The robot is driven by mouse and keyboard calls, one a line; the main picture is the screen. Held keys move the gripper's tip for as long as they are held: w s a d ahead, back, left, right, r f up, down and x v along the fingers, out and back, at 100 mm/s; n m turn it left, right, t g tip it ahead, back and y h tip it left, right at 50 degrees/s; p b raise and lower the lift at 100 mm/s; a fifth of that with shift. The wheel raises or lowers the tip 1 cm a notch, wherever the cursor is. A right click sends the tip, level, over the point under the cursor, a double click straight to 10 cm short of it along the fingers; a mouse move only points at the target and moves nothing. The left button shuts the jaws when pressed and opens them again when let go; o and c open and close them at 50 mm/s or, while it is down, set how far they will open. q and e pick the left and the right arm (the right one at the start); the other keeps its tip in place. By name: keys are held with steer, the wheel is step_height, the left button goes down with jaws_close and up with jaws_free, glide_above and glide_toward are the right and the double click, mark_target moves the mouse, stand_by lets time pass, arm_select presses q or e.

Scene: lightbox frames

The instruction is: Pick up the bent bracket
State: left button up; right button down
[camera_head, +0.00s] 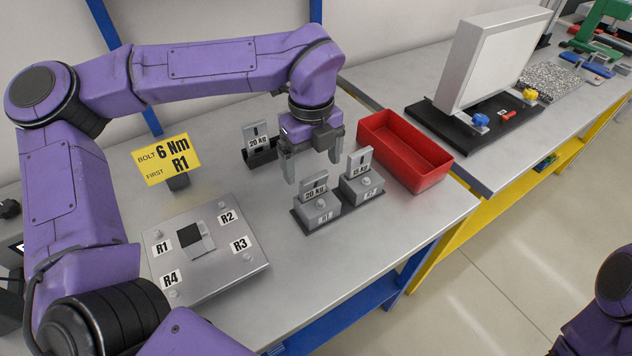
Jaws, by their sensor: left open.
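Several grey pieces could be the bent bracket, and I cannot tell for sure which one is. A small grey piece with a black square face (201,243) sits at the middle of the metal plate (232,271) marked R1 to R4. Slotted grey uprights labelled in kg stand on the table: a back one (256,132) in a black holder, and a front pair, left (314,184) and right (360,159). My left gripper (312,170) is open, pointing down, behind the front pair and right of the back upright. Nothing shows between its fingers. My right gripper is out of view.
A red bin (412,148) stands right of the front pair, near the table edge. A light panel (492,58) on a black base is farther right. Bare table lies between plate and front pair.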

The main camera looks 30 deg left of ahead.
mark_target(313, 176)
arm_select(q)
steer(key=shift+s+f, duration=0.15)
steer(key=shift+f, duration=0.35)
steer(key=f, duration=0.1)
steer(key=f+p, duration=0.1)
steer(key=f, duration=0.3)
steer(key=shift+w+f, duration=0.15)
steer(key=shift+w, duration=0.25)
steer(key=shift+f, duration=0.15)
steer(key=c, duration=1.2)
steer(key=shift+o, duration=0.2)
